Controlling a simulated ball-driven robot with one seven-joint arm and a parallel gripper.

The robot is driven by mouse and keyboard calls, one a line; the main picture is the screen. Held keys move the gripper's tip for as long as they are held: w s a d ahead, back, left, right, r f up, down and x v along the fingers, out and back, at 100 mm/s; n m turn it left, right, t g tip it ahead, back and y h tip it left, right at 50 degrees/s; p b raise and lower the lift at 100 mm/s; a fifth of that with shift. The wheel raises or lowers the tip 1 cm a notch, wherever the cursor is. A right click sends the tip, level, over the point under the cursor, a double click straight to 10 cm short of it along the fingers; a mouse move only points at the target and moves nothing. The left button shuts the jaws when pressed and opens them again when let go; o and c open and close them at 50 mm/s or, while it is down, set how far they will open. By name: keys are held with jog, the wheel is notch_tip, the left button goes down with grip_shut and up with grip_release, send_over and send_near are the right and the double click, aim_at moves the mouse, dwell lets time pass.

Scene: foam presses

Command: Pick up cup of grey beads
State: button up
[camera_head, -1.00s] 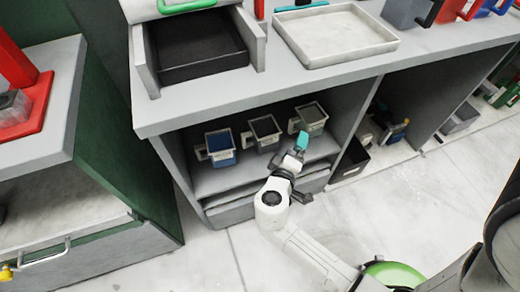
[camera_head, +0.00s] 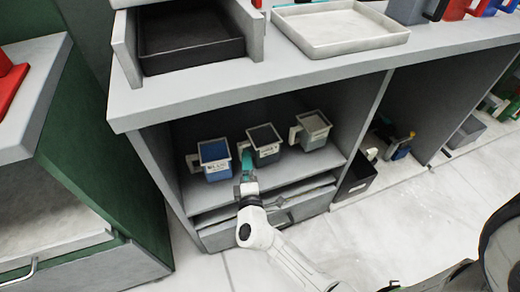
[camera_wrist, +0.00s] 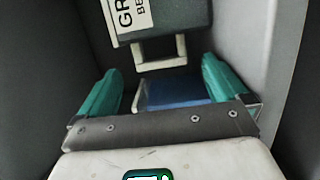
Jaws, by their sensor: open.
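The cup of grey beads (camera_head: 264,146) stands upright in the middle of three cups on the shelf, its handle toward the left. In the wrist view this cup (camera_wrist: 175,18) is dark with a partly visible label reading "GR" and "BE". Its pale handle (camera_wrist: 160,53) lies ahead of and between the two teal fingers. My gripper (camera_wrist: 160,72) is open and empty. In the head view my gripper (camera_head: 246,164) is at the front left of the middle cup, close to its handle. Whether a finger touches the handle, I cannot tell.
A blue cup (camera_head: 215,160) stands just left and a light cup (camera_head: 313,131) just right. The worktop (camera_head: 260,95) overhangs the shelf, with a black tray (camera_head: 190,42) and a white tray (camera_head: 342,30) on it. A drawer (camera_head: 265,220) is below.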

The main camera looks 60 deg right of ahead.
aim_at(246, 145)
jog(key=shift+b+x, duration=0.3)
jog(key=shift+x, duration=2.45)
jog(key=shift+s, duration=0.1)
jog(key=c, duration=1)
jog(key=shift+o, duration=0.2)
jog(key=shift+r, duration=0.15)
jog(key=shift+r, duration=0.2)
jog(key=r+p, duration=0.1)
jog(key=r, duration=0.2)
jog(key=shift+s+r+p, duration=0.1)
jog(key=shift+s+p, duration=0.15)
jog(key=shift+p, duration=0.15)
jog(key=s+r+p, duration=0.2)
jog(key=s+r, duration=0.7)
jog(key=s, duration=0.4)
jog(key=shift+s+r, duration=0.15)
jog(key=shift+s, duration=0.1)
